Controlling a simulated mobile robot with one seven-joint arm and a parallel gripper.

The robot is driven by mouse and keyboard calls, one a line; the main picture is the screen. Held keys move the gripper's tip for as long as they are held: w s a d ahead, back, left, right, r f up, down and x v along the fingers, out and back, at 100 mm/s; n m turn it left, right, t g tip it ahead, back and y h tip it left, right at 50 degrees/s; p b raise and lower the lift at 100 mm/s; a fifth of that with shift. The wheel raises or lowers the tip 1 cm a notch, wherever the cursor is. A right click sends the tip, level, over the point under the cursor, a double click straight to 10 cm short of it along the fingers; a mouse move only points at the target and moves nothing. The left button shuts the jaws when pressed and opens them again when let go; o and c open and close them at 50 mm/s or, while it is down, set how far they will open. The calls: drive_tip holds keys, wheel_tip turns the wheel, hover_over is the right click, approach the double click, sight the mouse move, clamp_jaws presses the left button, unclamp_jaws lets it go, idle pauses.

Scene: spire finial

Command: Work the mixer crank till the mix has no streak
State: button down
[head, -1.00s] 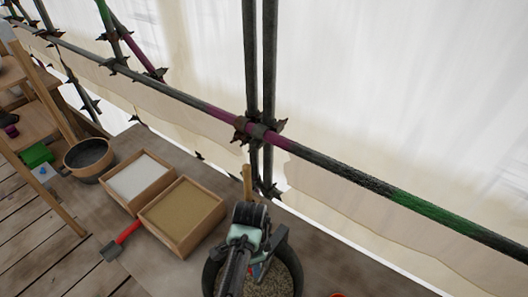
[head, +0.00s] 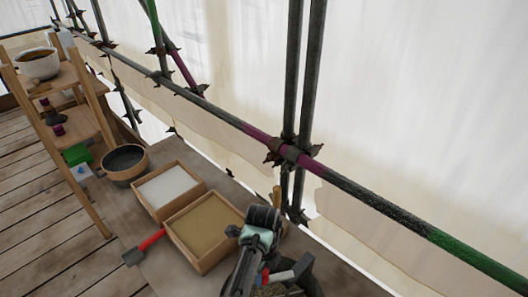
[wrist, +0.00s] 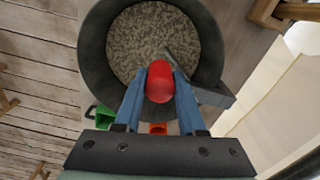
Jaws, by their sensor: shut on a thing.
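The mixer is a dark round tub (wrist: 92,45) seen from above in the wrist view. The mix (wrist: 145,35) inside is mottled, with light and dark grey-brown specks all through it. My gripper (wrist: 160,82) has its two blue fingers shut on the red crank knob (wrist: 160,84), in front of the tub's near rim. A grey bar, perhaps part of the crank, reaches from behind the fingers across the right rim. In the head view, my gripper (head: 264,276) is at the bottom, and my arm hides much of the tub (head: 306,284), which the frame's edge cuts off.
A box of white powder (head: 168,188) and a box of sand (head: 206,228) stand left of the mixer. A dark bowl (head: 125,163) and a red-handled trowel (head: 146,243) lie farther left. Scaffold poles (head: 290,152) rise behind.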

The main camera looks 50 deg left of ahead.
drive_tip(key=shift+w, duration=0.15)
idle(0.3)
drive_tip(key=c, duration=0.5)
unclamp_jaws()
drive_tip(key=shift+a+r, duration=0.1)
wheel_tip(320, 180, up, 13)
drive_tip(key=b, duration=0.1)
